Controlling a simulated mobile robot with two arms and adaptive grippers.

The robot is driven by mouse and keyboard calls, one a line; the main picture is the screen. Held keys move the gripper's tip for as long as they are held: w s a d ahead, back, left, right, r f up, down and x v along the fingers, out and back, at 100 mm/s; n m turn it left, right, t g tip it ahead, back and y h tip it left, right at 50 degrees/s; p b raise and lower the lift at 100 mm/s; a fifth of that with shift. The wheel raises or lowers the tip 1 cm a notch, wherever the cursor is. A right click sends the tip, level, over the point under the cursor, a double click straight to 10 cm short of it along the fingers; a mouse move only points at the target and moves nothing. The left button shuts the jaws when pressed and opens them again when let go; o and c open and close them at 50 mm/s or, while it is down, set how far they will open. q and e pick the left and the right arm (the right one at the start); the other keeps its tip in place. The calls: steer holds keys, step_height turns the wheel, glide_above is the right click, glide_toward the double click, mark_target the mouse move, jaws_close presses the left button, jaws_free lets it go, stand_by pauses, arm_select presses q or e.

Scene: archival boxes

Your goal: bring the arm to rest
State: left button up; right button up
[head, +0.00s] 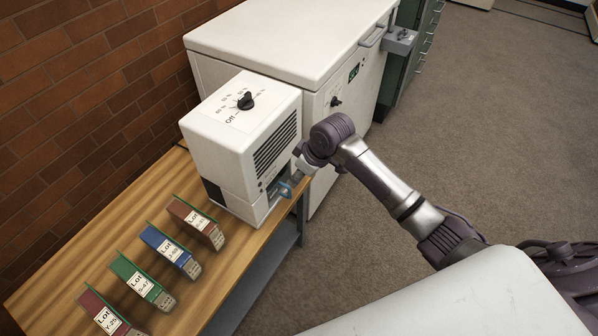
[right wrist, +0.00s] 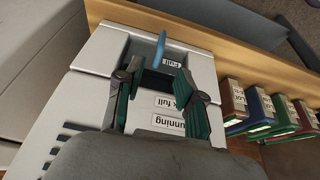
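My right arm reaches in from the right in the head view, and its gripper (head: 292,184) is at the lower front of a white machine (head: 238,130). In the right wrist view the two dark green fingers of that gripper (right wrist: 159,80) are apart, with nothing seen between them but the machine's front. A light blue piece (right wrist: 162,49) sticks out at a dark slot just beyond the fingertips. I cannot tell whether the fingers touch the machine. My left gripper is in neither view.
The machine, with a black dial (head: 245,101), stands on a wooden bench (head: 222,268). Several labelled archival boxes, such as the blue one (head: 170,251), stand in a row on it. A white chest freezer (head: 282,40) stands behind. The carpeted floor (head: 480,120) at right is clear.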

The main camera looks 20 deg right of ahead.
steer(key=s+d+f+m+h+p, duration=0.1)
steer(key=s+d+f, duration=0.1)
steer(key=s+f, duration=0.45)
steer(key=s+d+f+m+p, duration=0.1)
steer(key=s+f+m, duration=0.15)
steer(key=f, duration=0.75)
steer(key=s+d+f+m+h+p, duration=0.1)
steer(key=s+d+f, duration=0.1)
steer(key=s+f, duration=0.45)
arm_select(q)
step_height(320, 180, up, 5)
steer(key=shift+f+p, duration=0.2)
steer(key=shift+p, duration=0.55)
arm_select(e)
steer(key=s+f+g, duration=0.1)
steer(key=s+f, duration=0.4)
steer(key=s, duration=0.5)
steer(key=s+f, duration=0.5)
steer(key=s, duration=0.6)
steer(key=s+a+f+g, duration=0.1)
steer(key=s+f, duration=0.4)
steer(key=s, duration=0.6)
steer(key=shift+s+g+h, duration=0.15)
steer(key=shift+g+h, duration=0.15)
steer(key=shift+h, duration=0.1)
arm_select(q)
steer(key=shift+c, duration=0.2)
arm_select(e)
steer(key=shift+a+m, duration=0.1)
steer(key=shift+m, duration=0.15)
